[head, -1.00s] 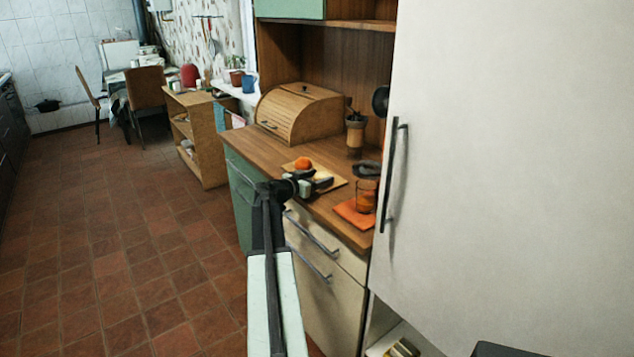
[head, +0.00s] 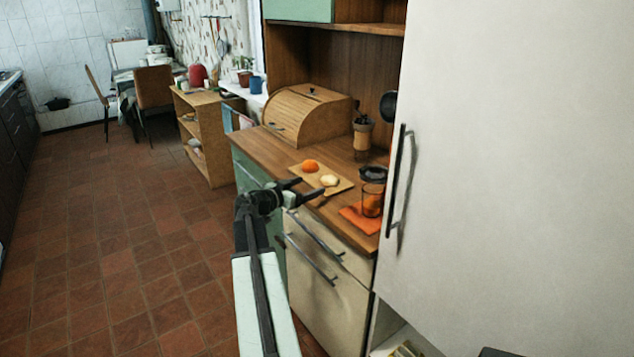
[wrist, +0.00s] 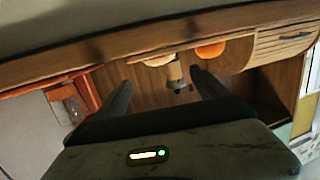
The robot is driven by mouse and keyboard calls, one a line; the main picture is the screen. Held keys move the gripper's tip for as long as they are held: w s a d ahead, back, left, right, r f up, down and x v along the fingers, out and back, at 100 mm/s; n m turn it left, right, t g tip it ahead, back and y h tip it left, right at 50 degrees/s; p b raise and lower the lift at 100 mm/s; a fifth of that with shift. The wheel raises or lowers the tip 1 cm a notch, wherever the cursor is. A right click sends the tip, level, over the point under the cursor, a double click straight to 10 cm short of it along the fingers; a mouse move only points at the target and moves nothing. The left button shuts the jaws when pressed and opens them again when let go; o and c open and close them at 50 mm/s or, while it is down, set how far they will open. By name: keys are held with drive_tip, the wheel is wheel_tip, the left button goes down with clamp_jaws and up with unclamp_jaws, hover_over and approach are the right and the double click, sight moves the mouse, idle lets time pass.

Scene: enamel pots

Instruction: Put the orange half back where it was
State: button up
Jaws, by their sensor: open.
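An orange half (head: 310,166) rests on a wooden cutting board (head: 343,187) on the counter, rounded side up. A pale yellowish piece (head: 329,180) lies on the same board, to the right and nearer; I cannot tell what it is. My gripper (head: 311,187) is open and empty at the counter's front edge, its fingers pointing at the board and apart from both pieces. In the wrist view, the orange half (wrist: 210,50) and the pale piece (wrist: 159,61) show beyond the open fingers (wrist: 160,76).
A glass (head: 372,200) with something orange in it stands on an orange cloth (head: 352,222) to the right. A coffee grinder (head: 363,138) and a bread box (head: 305,115) stand behind. A tall white door (head: 510,180) closes off the right. The floor at left is clear.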

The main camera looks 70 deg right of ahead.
drive_tip(key=v, duration=0.2)
drive_tip(key=shift+w+a, duration=0.1)
drive_tip(key=shift+a, duration=0.2)
drive_tip(key=w+a+f+n+t+y, duration=0.25)
drive_tip(key=w+a+f+n, duration=0.35)
drive_tip(key=a, duration=0.5)
drive_tip(key=w+a+f+n+t+y, duration=0.1)
drive_tip(key=w+a+f+y, duration=0.25)
drive_tip(key=w+a, duration=0.6)
drive_tip(key=w+a+f+n+t+y, duration=0.2)
drive_tip(key=w+a+f+n, duration=0.3)
drive_tip(key=a, duration=0.8)
drive_tip(key=a+f+n+y, duration=0.2)
drive_tip(key=a+n, duration=0.1)
drive_tip(key=a, duration=0.9)
drive_tip(key=w+a+f+n+y, duration=0.1)
drive_tip(key=a+n+y, duration=0.1)
drive_tip(key=a, duration=0.9)
drive_tip(key=a+f+n+y, duration=0.2)
drive_tip(key=a+n, duration=0.3)
drive_tip(key=a, duration=0.7)
drive_tip(key=shift+w+a+f+y, duration=0.3)
drive_tip(key=shift+a+f+y, duration=0.1)
drive_tip(key=shift+y, duration=0.2)
